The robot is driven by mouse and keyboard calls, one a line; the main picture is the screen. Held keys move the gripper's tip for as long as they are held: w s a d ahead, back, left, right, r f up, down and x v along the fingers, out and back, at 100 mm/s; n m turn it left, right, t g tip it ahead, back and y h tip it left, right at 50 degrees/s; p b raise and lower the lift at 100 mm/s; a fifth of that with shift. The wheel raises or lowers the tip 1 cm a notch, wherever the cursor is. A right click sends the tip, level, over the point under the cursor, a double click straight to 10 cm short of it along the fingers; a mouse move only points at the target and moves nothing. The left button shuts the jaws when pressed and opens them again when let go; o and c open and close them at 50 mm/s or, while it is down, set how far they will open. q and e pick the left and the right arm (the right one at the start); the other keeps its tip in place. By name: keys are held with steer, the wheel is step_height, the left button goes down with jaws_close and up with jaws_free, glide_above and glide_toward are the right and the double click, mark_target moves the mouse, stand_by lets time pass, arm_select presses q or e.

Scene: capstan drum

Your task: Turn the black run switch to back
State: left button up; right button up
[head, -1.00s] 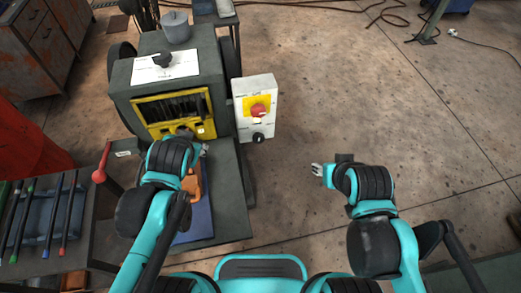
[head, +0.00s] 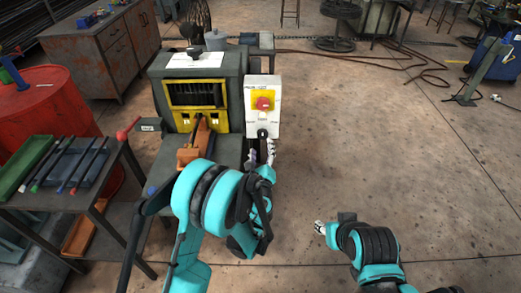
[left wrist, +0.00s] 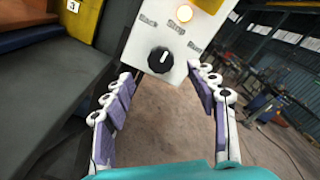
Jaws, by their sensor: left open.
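The black run switch (left wrist: 160,59) is a round knob with a white pointer mark, low on the white control box (head: 262,93). My right gripper (head: 320,228) is over bare floor, too small to judge.
The grey machine (head: 200,62) with a yellow-framed opening stands left of the box. A side table (head: 95,195) with trays and rods and a red drum (head: 45,105) are at left.

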mark_target(262, 136)
arm_select(q)
steer(key=w, duration=0.2)
steer(key=w+b, duration=0.1)
steer(key=w, duration=0.2)
steer(key=w+b, duration=0.1)
steer(key=w, duration=0.1)
steer(key=shift+w+d+f, duration=0.15)
steer(key=shift+w+f, duration=0.15)
steer(key=shift+w, duration=0.05)
steer(key=c, duration=1.2)
